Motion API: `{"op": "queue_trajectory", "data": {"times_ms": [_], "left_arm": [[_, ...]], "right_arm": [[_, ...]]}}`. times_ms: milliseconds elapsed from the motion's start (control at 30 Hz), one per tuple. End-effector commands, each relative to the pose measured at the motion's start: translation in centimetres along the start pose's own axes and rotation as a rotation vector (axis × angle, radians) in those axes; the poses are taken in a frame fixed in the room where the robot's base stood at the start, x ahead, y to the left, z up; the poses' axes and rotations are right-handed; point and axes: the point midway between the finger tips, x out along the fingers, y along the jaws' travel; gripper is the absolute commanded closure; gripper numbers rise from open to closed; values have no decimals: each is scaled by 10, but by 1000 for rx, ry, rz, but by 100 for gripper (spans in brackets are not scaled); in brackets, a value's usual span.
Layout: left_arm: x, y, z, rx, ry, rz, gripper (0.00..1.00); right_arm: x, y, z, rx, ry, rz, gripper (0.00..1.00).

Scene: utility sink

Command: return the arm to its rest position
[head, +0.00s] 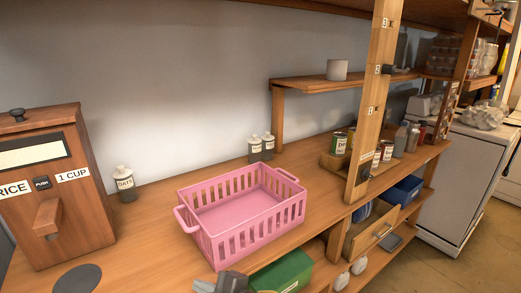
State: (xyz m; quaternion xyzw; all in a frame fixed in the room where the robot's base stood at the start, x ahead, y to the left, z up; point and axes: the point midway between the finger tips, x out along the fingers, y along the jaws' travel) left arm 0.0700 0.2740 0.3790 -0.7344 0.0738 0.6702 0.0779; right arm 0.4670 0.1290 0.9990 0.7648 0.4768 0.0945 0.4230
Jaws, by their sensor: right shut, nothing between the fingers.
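My right gripper (232,281) shows only in part at the bottom edge of the head view, as a dark grey shape. It is shut and holds nothing. It is in front of the near side of the pink basket (250,243) in the picture; I cannot tell whether they touch. The basket stands upright and empty on the wooden counter (143,235). The rest of my right arm is mostly cut off by the frame. My left gripper is out of view.
A wooden dispenser (92,190) stands at the left, beside a labelled jar (124,184). Two more jars (255,149) stand behind the basket. A green box (284,272) sits below the counter edge near my right gripper. A wooden post (373,110) rises at the right.

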Motion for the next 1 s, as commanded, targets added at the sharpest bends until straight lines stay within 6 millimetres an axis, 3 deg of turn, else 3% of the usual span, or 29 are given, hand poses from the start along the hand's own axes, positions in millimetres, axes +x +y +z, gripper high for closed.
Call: {"op": "queue_trajectory", "data": {"times_ms": [33,100,200,333,433,600,900,1000], "left_arm": [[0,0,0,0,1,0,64],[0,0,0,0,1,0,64],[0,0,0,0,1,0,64],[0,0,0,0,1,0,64],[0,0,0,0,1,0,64],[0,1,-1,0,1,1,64],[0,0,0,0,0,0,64],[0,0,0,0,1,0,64]], "right_arm": [[-20,-11,33,146,-100,24,100],[-53,-26,78,340,-248,58,100],[-105,-58,133,581,-449,93,100],[-177,-105,181,838,-683,125,100],[-222,-135,199,972,-818,140,100],[-280,-174,212,1129,-988,160,100],[-366,-221,213,1328,-1223,196,100],[-356,-236,232,1337,-1237,187,100]]}}
